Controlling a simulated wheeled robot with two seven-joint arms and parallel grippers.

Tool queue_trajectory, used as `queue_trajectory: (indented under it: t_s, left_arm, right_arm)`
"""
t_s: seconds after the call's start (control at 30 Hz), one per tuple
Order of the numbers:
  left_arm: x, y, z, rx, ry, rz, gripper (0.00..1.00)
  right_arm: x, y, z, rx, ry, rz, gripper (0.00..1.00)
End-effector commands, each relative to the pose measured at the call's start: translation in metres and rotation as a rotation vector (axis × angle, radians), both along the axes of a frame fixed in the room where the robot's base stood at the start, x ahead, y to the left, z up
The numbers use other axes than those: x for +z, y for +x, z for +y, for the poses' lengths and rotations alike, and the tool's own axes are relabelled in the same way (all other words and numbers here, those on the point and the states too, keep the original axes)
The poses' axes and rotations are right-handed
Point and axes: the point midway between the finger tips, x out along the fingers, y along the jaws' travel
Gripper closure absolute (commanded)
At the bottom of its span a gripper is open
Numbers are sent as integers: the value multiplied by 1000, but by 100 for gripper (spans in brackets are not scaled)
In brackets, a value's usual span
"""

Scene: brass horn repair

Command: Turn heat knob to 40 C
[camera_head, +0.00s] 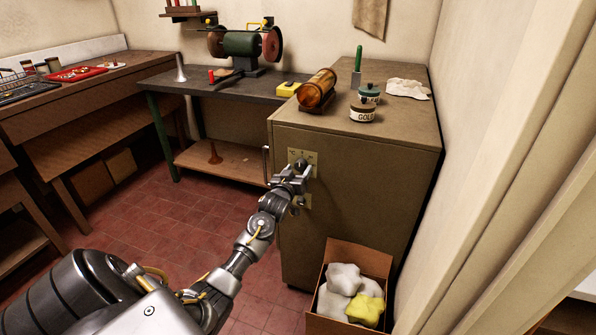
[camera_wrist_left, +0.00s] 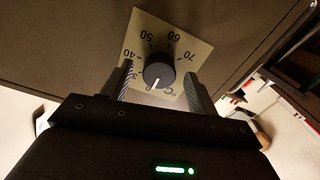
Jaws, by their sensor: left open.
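The heat knob (camera_wrist_left: 158,74) is a dark round knob on a pale dial plate (camera_wrist_left: 190,42), marked 40, 50, 60 and 70 with a partly covered number beside 40. Its white pointer line faces down and slightly left in the left wrist view, toward the °C lettering and away from 40. In the head view, the knob (camera_head: 302,164) and plate (camera_head: 312,158) are on the front of the brown cabinet (camera_head: 350,190). My left gripper (camera_head: 296,178) is open at the knob; its fingers (camera_wrist_left: 161,82) are on either side, with gaps visible. My right gripper is out of view.
A vertical handle (camera_head: 265,165) stands out left of the dial. A cardboard box (camera_head: 366,258) with white and yellow cloths is on the floor at the right.

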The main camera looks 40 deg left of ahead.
Motion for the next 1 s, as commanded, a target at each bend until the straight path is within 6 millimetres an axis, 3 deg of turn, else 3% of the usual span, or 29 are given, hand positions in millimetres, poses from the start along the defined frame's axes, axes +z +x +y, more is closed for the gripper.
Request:
queue_trajectory:
  t_s: [0.33, 0.67, 1.0]
  left_arm:
    - [0, 4, 1, -1, 0, -1, 41]
    - [0, 4, 1, -1, 0, 0, 84]
    - [1, 4, 1, -1, 50, 18, 85]
  right_arm:
    - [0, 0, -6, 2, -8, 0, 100]
    - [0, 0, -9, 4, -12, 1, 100]
    - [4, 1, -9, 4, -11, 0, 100]
